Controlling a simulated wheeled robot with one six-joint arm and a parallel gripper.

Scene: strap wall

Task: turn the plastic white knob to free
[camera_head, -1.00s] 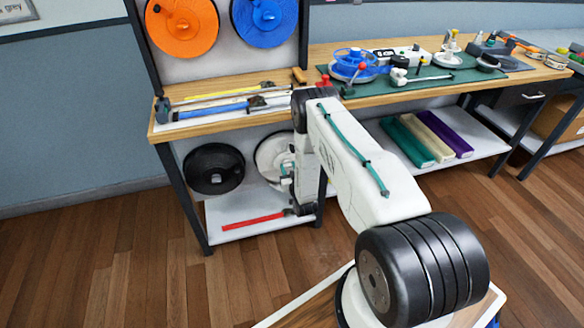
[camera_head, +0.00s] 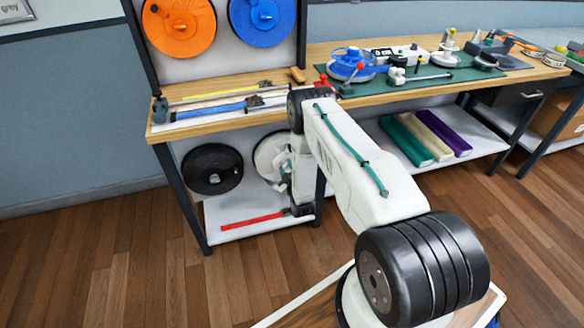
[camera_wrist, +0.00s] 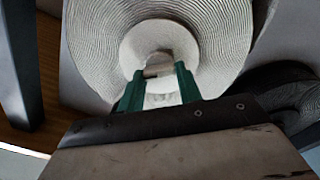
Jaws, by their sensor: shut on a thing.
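The white knob (camera_wrist: 160,57) is at the centre of a white strap reel (camera_wrist: 90,40), straight ahead in the wrist view. My gripper (camera_wrist: 158,76) has its two green fingers shut on the knob, one on each side. The fingers and the gripper body hide the lower part of the knob and reel. In the head view the white reel (camera_head: 267,155) hangs below the bench top, partly covered by my arm. My gripper (camera_head: 284,172) reaches it there from the right, with the contact too small to see.
A black reel (camera_head: 212,169) hangs left of the white one. Orange (camera_head: 180,28) and blue (camera_head: 262,20) reels hang above the bench. A red bar (camera_head: 252,221) lies on the lower shelf. A dark table leg (camera_wrist: 18,65) stands close at left in the wrist view.

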